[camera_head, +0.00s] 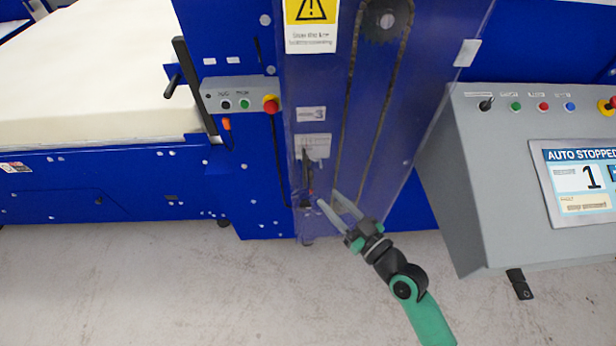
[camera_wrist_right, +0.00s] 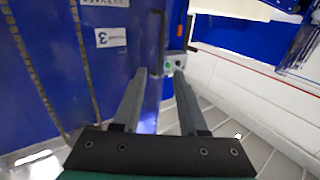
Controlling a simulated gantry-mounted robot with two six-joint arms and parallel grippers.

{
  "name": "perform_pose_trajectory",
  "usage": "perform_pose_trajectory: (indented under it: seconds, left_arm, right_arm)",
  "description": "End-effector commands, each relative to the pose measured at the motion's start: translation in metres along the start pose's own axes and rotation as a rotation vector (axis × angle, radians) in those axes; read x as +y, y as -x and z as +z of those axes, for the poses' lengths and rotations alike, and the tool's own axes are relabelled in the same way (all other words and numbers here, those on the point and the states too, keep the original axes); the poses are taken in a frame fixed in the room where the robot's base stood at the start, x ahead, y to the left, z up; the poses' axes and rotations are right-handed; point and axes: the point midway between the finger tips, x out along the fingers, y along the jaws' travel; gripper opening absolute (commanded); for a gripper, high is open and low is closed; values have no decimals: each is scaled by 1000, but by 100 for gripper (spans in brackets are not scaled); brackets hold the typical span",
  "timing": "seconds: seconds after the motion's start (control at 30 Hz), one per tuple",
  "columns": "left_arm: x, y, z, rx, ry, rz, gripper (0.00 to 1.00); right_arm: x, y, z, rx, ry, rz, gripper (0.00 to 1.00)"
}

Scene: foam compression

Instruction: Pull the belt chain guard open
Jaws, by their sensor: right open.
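The belt chain guard (camera_head: 400,150) is a tall see-through panel over a blue machine column, with a chain loop and sprocket behind it. It looks closed or nearly so; I cannot tell exactly. A dark handle (camera_head: 307,175) is near its lower left edge. My right gripper (camera_head: 328,198) is open and empty, just right of and below this handle. In the right wrist view my right gripper (camera_wrist_right: 158,72) has its fingers spread, with the guard (camera_wrist_right: 75,75) to the left and a black upright bar (camera_wrist_right: 162,40) beyond the tips. Contact is not visible. My left gripper is out of view.
A control box with buttons and a red stop knob (camera_head: 270,105) is left of the guard. A grey console (camera_head: 470,200) with a screen reading "AUTO STOPPED" is at right. A foam block (camera_head: 80,90) lies on the machine at left. The floor (camera_head: 200,295) in front is clear.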

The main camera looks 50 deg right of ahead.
Motion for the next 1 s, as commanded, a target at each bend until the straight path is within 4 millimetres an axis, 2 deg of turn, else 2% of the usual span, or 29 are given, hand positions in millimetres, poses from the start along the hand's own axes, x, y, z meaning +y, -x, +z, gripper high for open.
perform_pose_trajectory:
  seconds: [0.2, 0.4, 0.53, 0.77, 0.8, 1.0]
  left_arm:
    - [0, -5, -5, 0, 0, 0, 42]
    - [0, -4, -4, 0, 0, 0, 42]
    - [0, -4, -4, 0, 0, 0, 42]
    - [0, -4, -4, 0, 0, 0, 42]
    - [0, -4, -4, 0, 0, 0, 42]
    - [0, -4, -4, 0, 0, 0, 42]
  right_arm:
    - [0, -50, -3, 4, 1, -2, 42]
    - [-1, -86, -1, 2, 0, -1, 42]
    - [0, -96, -2, 3, 0, -1, 42]
    - [0, -98, -1, 1, 0, 0, 42]
    - [0, -98, -1, 1, 0, 0, 40]
    - [0, -97, -1, 2, 0, 0, 4]
